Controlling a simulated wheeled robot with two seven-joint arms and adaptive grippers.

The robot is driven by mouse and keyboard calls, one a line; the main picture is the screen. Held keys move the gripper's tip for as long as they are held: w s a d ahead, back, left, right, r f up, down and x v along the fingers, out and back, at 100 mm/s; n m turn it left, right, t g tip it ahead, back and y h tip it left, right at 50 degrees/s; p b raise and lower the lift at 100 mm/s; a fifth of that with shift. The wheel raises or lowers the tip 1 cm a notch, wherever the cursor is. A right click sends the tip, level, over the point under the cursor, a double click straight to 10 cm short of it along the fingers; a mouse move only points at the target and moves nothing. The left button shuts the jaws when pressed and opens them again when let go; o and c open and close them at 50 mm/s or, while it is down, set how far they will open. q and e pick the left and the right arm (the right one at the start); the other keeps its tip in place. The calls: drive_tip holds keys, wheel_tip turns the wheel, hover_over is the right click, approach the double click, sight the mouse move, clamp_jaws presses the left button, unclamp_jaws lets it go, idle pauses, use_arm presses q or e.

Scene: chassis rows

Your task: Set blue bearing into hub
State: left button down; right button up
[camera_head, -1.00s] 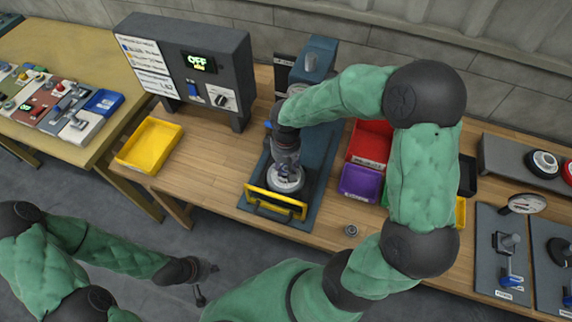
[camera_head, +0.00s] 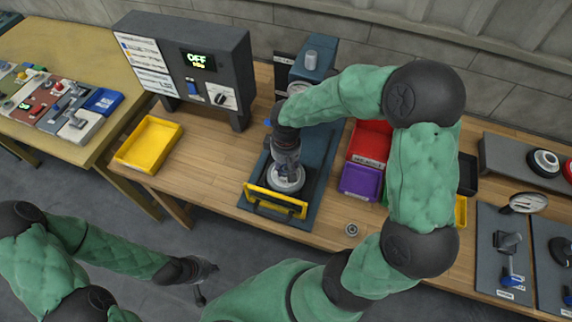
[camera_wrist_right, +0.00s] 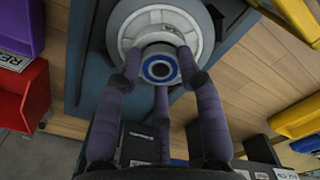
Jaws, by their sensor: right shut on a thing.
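The grey-white hub (camera_head: 287,184) sits on the dark blue fixture, behind its yellow handle. The hub also fills the top of the right wrist view (camera_wrist_right: 123,32). The bearing is hidden in the head view. My left gripper (camera_head: 207,280) is empty, fingers apart, low in front of the table.
The fixture has a yellow handle (camera_head: 276,201) at its front. A control box (camera_head: 190,65) reading OFF stands behind left, with a yellow bin (camera_head: 149,144) beside it. Red (camera_head: 368,143) and purple (camera_head: 360,181) bins are at right. A small metal ring (camera_head: 351,229) lies near the front edge.

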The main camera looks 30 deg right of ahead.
drive_tip(key=shift+f, duration=0.3)
drive_tip(key=o, duration=1.2)
drive_tip(key=shift+o, duration=0.2)
wheel_tip(320, 180, up, 12)
